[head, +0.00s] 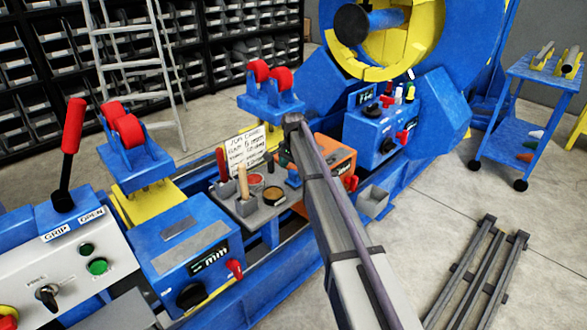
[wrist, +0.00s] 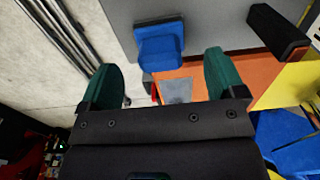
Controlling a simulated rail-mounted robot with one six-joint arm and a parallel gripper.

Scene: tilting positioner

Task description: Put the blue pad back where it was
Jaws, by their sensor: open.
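The blue pad (wrist: 160,45) is a small blue block in the wrist view, at the edge of a grey surface. A small blue block, which looks like the same pad (head: 293,178), sits on the grey tray (head: 243,208) beside the orange box (head: 335,160) in the head view. My gripper (wrist: 162,75) has two dark green fingers, set wide apart with nothing between them. The pad appears beyond the gap between the fingertips; whether they touch it I cannot tell. In the head view my arm hides most of the gripper.
The tray holds a wooden-handled tool (head: 243,183), round tins (head: 273,195) and a written card (head: 247,148). A blue control box (head: 382,125) stands behind the orange box. A black handle-like part (wrist: 278,30) is right of the pad. Grey bars (head: 478,270) lie on the floor.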

